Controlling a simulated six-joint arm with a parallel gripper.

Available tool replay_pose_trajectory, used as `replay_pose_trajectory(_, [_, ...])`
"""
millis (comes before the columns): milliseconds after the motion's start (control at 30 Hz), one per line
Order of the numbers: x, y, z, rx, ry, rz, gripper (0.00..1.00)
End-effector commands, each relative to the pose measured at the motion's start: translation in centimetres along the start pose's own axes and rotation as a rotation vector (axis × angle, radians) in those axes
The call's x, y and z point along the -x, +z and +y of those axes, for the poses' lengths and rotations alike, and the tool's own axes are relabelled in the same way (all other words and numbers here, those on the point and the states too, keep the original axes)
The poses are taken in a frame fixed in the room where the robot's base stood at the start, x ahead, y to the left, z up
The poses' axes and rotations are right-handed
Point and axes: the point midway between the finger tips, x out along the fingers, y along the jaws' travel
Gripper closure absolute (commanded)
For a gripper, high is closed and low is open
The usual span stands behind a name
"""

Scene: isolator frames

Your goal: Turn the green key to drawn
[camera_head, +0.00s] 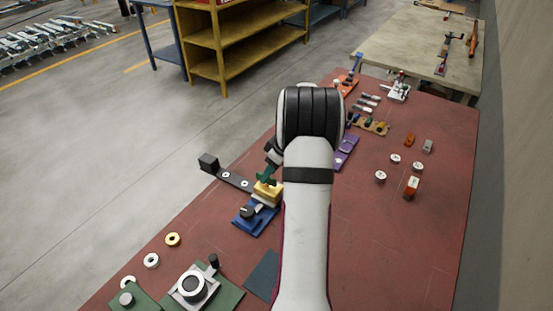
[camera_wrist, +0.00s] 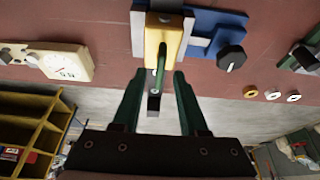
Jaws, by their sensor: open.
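A yellow block (camera_head: 267,193) stands at the left edge of the red table, by a blue base with a black knob (camera_head: 247,211). In the wrist view the yellow block (camera_wrist: 154,37) has a narrow green part (camera_wrist: 160,57), which looks like the green key, at its near end. My gripper (camera_wrist: 160,72) is open; its two dark green fingers stand apart on either side of this green part, with gaps visible. Whether they reach its depth I cannot tell. In the head view my arm partly hides the gripper, and the key's turned position is not readable.
A black bar with a black cube (camera_head: 208,162) at its end juts past the table's left edge beside the yellow block. Several small parts lie on the right, including an orange block (camera_head: 411,188).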

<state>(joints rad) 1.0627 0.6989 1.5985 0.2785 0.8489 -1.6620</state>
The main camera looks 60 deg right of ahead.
Motion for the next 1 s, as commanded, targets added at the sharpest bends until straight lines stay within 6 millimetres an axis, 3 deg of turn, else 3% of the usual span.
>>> replay_pose_trajectory(300, [9.7,0.0,0.1,0.000,0.005,0.002,0.57])
replay_pose_trajectory(433, [12.2,0.0,0.0,-0.001,0.002,0.001,0.57])
replay_pose_trajectory(600, [13.5,0.1,0.0,-0.001,0.000,0.000,0.57])
replay_pose_trajectory(1000, [13.5,0.0,-0.1,-0.001,-0.001,-0.001,0.57])
